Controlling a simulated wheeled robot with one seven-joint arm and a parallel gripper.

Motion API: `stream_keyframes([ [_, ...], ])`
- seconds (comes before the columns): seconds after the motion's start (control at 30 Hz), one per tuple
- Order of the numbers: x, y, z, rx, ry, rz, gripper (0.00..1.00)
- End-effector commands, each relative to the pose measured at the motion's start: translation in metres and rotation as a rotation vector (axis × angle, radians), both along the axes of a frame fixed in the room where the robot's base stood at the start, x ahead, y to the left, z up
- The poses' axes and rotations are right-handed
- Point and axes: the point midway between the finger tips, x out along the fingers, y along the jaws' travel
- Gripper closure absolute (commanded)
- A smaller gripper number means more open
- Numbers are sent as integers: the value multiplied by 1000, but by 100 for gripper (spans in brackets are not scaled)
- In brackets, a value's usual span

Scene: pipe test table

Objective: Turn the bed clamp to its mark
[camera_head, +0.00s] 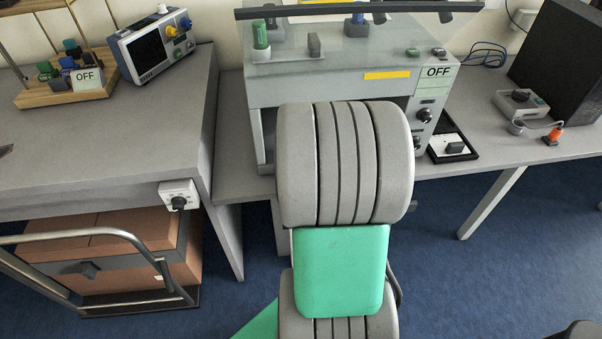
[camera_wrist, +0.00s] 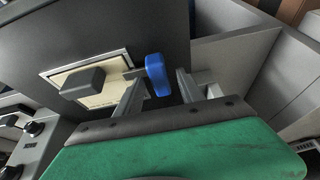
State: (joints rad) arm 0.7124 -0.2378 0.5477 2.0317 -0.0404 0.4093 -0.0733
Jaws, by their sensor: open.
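In the wrist view a blue rounded lever (camera_wrist: 157,75) stands out between the fingers of my gripper (camera_wrist: 161,80). My gripper is open, with one finger on each side of the lever. I cannot tell whether either finger touches it. The lever may be the bed clamp; no label shows. Left of it, a dark grey block-shaped handle (camera_wrist: 82,83) sits on a beige plate (camera_wrist: 105,96) on a dark panel. I cannot make out the clamp's mark. In the head view my arm hides the gripper and the lever.
The grey test machine (camera_head: 300,92) with an OFF sign stands on the table behind my arm. A metal cart rail (camera_head: 100,235) is lower left. Pale walls (camera_wrist: 235,60) close in at right of the fingers.

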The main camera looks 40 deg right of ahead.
Motion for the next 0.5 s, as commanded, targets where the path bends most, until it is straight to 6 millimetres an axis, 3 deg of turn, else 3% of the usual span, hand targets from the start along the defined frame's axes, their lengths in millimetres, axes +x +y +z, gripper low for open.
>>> stream_keyframes([
  [0.3,-17,13,56,-3,-4,0,55],
  [0.5,-22,17,68,-1,-1,0,55],
])
